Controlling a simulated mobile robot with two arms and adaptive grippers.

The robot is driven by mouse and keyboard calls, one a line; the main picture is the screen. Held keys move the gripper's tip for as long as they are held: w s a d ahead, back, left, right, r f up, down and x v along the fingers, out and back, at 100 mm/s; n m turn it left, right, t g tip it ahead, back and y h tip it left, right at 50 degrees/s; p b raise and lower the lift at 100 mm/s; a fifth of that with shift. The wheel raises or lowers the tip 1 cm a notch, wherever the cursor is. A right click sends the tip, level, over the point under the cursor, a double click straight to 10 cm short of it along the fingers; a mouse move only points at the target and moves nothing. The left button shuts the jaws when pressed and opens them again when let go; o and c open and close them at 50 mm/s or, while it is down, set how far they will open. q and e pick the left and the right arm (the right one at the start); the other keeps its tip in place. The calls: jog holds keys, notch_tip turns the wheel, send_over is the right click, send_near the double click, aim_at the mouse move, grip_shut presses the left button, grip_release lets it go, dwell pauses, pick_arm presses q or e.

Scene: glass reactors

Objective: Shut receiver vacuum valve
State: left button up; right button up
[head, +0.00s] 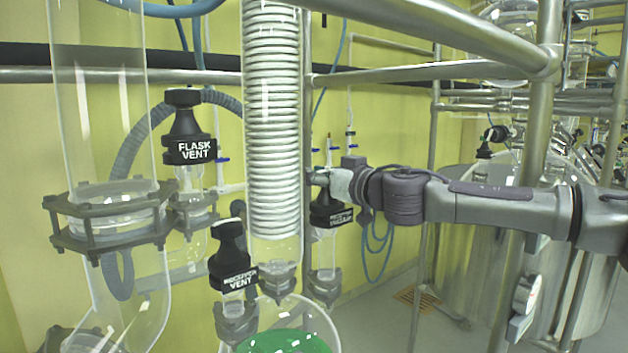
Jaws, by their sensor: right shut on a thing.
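The receiver vacuum valve (332,216) is a black cap with small white lettering, right of the coiled glass condenser, on a clear glass fitting. My right gripper (328,180) reaches in from the right and is shut on the top of this valve. The gripper covers the valve's upper part, so its handle position cannot be read. My left gripper is not in view.
The coiled condenser (272,120) stands close left of my right gripper. The receiver vent valve (232,265) and the flask vent valve (189,135) are further left. A glass vessel with green contents (275,343) sits below. Steel frame pipes (420,73) run above my right arm.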

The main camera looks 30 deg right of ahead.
jog(key=shift+o, duration=0.2)
jog(key=m+g+h+b, duration=0.1)
jog(key=m+h+b, duration=0.1)
jog(key=h+b, duration=0.1)
jog(key=d+f+m+g+h+b, duration=0.1)
jog(key=m+h+b, duration=0.1)
jog(key=h+b, duration=0.2)
jog(key=m+h+b, duration=0.3)
jog(key=h, duration=0.1)
jog(key=shift+s+d+f+g, duration=0.2)
jog(key=shift+d+g, duration=0.1)
jog(key=shift+g, duration=0.1)
jog(key=shift+s+d+r+m+g+h+b, duration=0.1)
jog(key=shift+d+r+m+g+h+b, duration=0.05)
jog(key=shift+m+g+h+b, duration=0.45)
jog(key=shift+s+d+r+m+g+h+b, duration=0.1)
jog(key=shift+m+g+h+b, duration=0.3)
jog(key=shift+m+h+b, duration=0.3)
jog(key=o, duration=0.8)
jog(key=shift+o, duration=0.8)
jog(key=shift+s+r, duration=0.1)
jog(key=shift+r, duration=0.05)
jog(key=shift+s+a+r, duration=0.1)
jog(key=shift+s+r, duration=0.05)
jog(key=shift+r, duration=0.1)
